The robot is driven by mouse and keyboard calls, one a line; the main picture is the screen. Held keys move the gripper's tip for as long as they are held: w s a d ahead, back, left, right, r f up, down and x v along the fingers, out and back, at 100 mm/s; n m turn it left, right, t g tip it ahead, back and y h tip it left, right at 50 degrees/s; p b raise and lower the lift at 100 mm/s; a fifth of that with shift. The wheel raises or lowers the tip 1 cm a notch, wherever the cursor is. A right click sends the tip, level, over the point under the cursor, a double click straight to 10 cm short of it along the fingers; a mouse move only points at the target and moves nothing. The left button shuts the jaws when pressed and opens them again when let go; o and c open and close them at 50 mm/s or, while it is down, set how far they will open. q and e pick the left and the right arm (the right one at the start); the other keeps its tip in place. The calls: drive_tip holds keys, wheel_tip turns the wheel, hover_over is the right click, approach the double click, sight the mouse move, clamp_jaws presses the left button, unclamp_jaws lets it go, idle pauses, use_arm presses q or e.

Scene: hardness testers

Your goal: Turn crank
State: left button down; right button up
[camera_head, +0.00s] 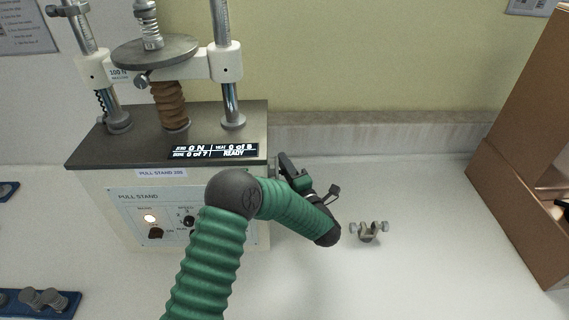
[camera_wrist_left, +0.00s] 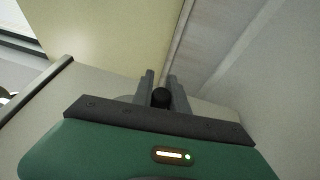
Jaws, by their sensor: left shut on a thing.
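The pull stand (camera_head: 110,165) is a cream box with a dark top plate and a panel on its front. The crank on its right side is mostly hidden in the head view behind my left arm and gripper. In the left wrist view, the crank's round black handle (camera_wrist_left: 161,97) sits between the two grey fingers. My left gripper (camera_head: 279,168) is at the right side of the stand, shut on the crank handle; it also shows in the left wrist view (camera_wrist_left: 162,88). My right gripper is not in view.
The stand's display (camera_head: 214,152) reads "READY". A small metal clamp (camera_head: 369,231) lies on the white bench to the right. A brown open box (camera_head: 520,150) stands at the far right. A blue tray (camera_head: 66,303) with grey parts is at lower left. The bench between clamp and box is clear.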

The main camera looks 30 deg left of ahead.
use_arm(q)
drive_tip(key=shift+s+d+f+m+g+h+p, duration=0.15)
drive_tip(key=shift+s+f+m+g+h+p, duration=0.4)
drive_tip(key=shift+p, duration=1.2)
drive_tip(key=shift+d+f+m+g+h+p, duration=0.25)
drive_tip(key=shift+g+h+p, duration=0.7)
drive_tip(key=shift+p, duration=0.75)
drive_tip(key=shift+s+d+f+m+g+h+p, duration=0.1)
drive_tip(key=shift+s+f+m+g+h+p, duration=0.4)
drive_tip(key=shift+p, duration=1.25)
drive_tip(key=shift+w+h, duration=0.2)
drive_tip(key=shift+h, duration=0.2)
drive_tip(key=shift+f, duration=0.1)
drive_tip(key=c, duration=1.3)
unclamp_jaws()
drive_tip(key=b+v, duration=0.1)
drive_tip(key=v, duration=1.5)
drive_tip(key=shift+s+d+r, duration=0.1)
drive_tip(key=shift+d+r, duration=0.1)
drive_tip(key=shift+d, duration=0.1)
